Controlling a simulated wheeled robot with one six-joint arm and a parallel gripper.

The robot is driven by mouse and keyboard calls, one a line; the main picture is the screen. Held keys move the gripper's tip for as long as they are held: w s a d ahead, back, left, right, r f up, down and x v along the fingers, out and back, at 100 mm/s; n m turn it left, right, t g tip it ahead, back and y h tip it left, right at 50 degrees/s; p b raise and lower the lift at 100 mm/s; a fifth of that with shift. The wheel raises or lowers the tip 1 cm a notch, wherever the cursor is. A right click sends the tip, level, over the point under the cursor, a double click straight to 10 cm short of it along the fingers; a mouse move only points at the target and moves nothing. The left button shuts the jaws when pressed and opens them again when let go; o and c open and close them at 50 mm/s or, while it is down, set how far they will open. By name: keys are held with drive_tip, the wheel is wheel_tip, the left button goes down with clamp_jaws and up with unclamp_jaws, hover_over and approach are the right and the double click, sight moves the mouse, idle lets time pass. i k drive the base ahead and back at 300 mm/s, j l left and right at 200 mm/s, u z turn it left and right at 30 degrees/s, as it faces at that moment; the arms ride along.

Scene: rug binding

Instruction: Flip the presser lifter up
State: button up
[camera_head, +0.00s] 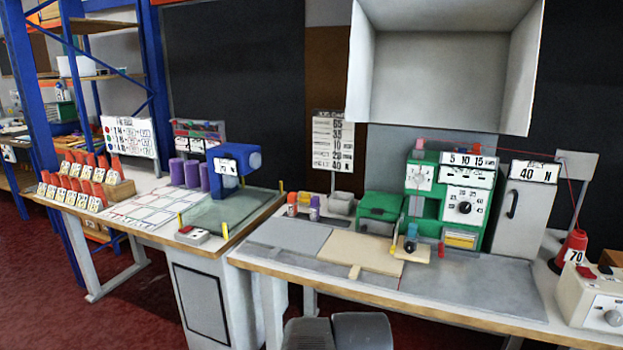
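The green sewing machine (422,205) stands at the back of the right bench. It has white number panels and a black dial (464,207) on its front. Below its head, near the beige plate (330,247), is a small cluster with a blue knob (412,231) and dark and yellow parts. A small red piece (441,250) shows just right of the cluster. I cannot tell which of these small parts is the presser lifter, or whether it is up or down.
A grey cabinet marked 40 N (523,207) stands right of the machine, and a white box with a dial (590,300) at the far right. A large open white hood (440,75) hangs above. A second bench with a blue machine (233,165) stands left. Two grey shapes show at the bottom edge.

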sight(440, 244)
drive_tip(key=i+l, duration=0.15)
drive_tip(key=l, duration=0.25)
drive_tip(key=i+l, duration=0.15)
drive_tip(key=l, duration=0.25)
drive_tip(key=i+l+z, duration=0.1)
drive_tip(key=l, duration=0.3)
drive_tip(key=i+l, duration=0.2)
drive_tip(key=l, duration=0.2)
drive_tip(key=i+l, duration=0.15)
drive_tip(key=l, duration=0.2)
